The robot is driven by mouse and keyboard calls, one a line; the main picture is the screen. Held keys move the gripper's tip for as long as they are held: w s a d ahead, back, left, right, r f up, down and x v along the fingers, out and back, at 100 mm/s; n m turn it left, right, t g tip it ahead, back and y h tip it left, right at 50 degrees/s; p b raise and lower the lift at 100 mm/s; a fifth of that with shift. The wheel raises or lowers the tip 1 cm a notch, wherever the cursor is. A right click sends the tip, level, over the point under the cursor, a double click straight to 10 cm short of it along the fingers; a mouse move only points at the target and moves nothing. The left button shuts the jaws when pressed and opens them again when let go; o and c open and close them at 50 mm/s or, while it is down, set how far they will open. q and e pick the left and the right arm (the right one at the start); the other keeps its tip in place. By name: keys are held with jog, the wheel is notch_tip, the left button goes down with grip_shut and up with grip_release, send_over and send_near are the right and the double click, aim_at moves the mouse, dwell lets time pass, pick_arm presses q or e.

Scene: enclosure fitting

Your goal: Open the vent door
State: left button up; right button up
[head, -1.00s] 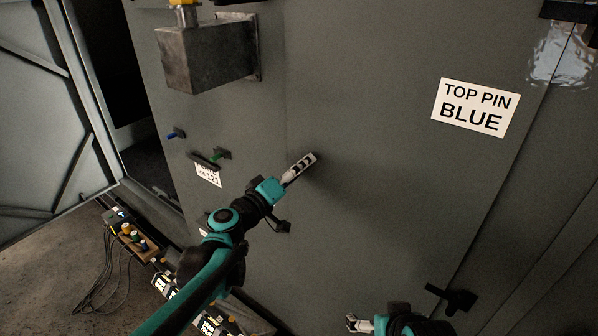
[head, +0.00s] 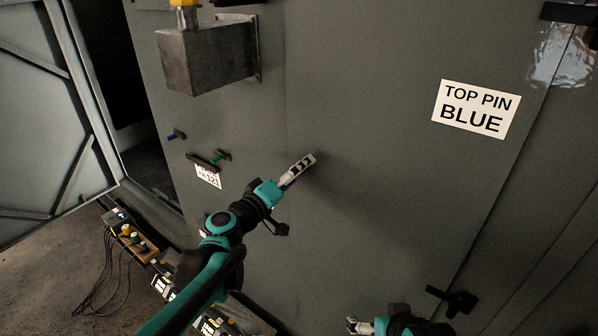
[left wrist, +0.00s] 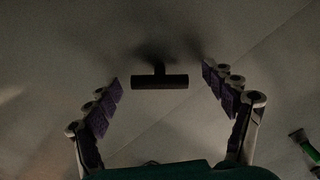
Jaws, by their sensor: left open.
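A dark T-shaped handle (left wrist: 160,82) stands out from a grey panel in the left wrist view. My left gripper (left wrist: 162,85) is open, with its purple-padded fingers on either side of the handle and apart from it. In the head view my left gripper (head: 303,165) is in front of the large grey panel (head: 370,200), and I cannot make out that handle there. I cannot tell which panel is the vent door. My right gripper (head: 357,325) is at the bottom edge, and its finger opening is unclear.
A metal box (head: 207,55) juts from the panel at upper left. A blue pin (head: 176,135) and a green pin (head: 221,155) sit below it. A "TOP PIN BLUE" sign (head: 475,109) is at right. A black handle (head: 452,300) is at lower right. A grey door (head: 45,120) stands open at left.

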pick_arm(q)
jog(key=v, duration=1.1)
jog(key=shift+s, duration=0.2)
jog(key=shift+a, duration=0.1)
